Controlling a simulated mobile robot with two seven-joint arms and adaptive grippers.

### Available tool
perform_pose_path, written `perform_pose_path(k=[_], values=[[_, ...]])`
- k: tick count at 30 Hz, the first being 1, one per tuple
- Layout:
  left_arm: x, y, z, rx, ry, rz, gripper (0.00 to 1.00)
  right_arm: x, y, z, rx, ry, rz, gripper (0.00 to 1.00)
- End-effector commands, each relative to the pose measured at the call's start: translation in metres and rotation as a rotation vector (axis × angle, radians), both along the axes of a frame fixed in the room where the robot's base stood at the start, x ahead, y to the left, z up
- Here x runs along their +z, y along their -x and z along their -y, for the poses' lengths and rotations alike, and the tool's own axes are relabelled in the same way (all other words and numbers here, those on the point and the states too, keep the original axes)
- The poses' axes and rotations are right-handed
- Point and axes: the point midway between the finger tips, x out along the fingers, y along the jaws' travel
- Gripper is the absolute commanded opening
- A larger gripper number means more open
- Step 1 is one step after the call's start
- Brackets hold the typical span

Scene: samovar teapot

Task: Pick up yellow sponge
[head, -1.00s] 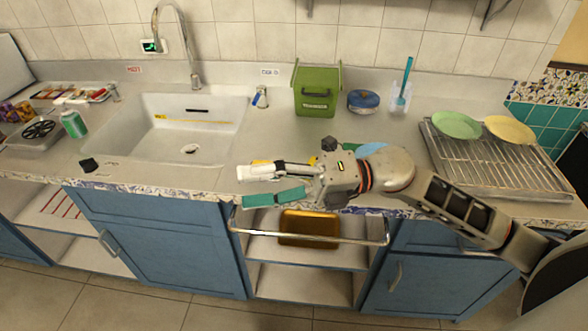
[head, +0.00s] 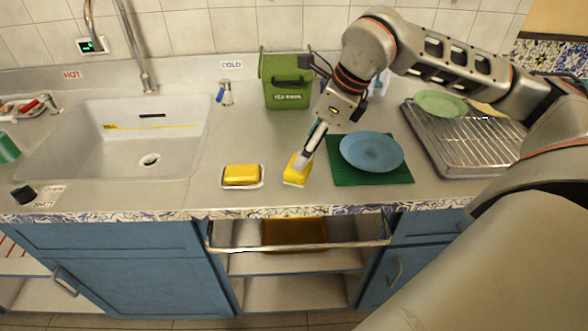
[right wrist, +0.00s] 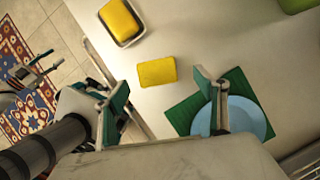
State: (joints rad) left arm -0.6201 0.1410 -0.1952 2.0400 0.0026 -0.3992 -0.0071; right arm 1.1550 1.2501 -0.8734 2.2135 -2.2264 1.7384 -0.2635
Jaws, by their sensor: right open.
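The yellow sponge (head: 293,178) lies flat on the counter near its front edge, with a pale lower layer. My right gripper (head: 307,157) points down over it in the head view and partly covers it. In the right wrist view, the sponge (right wrist: 157,71) lies beyond the fingertips, with the gripper (right wrist: 162,86) open and empty, its fingers spread wide. Whether a fingertip touches the sponge I cannot tell. What looks like my left gripper (right wrist: 32,73) shows small at the left of the right wrist view; its jaw state is unclear.
A yellow block (head: 241,174) sits in a white dish left of the sponge. A blue plate (head: 371,152) lies on a green mat (head: 345,180) to the right.

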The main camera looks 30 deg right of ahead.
Motion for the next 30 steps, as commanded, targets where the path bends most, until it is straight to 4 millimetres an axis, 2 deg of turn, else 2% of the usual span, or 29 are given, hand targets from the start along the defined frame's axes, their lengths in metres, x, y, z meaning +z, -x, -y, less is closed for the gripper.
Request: perform_pose_path(k=[7,15,23,27,30], values=[[-0.008,0.006,-0.001,-0.001,-0.005,-0.015,0.4,-0.021,-0.003,-0.007,0.002,-0.003,-0.004,0.72],[-0.014,0.009,-0.002,-0.002,-0.01,-0.022,0.4,-0.056,-0.011,-0.017,0.002,-0.004,-0.004,0.72],[-0.01,0.002,-0.003,-0.001,-0.013,-0.01,0.4,-0.058,-0.013,-0.017,0.001,-0.003,0.0,0.72],[-0.009,0.001,-0.003,-0.001,-0.011,-0.007,0.4,-0.058,-0.012,-0.017,0.001,-0.003,0.0,0.37],[-0.009,0.001,-0.003,-0.001,-0.011,-0.006,0.4,-0.058,-0.012,-0.018,0.001,-0.003,0.0,0.37]])
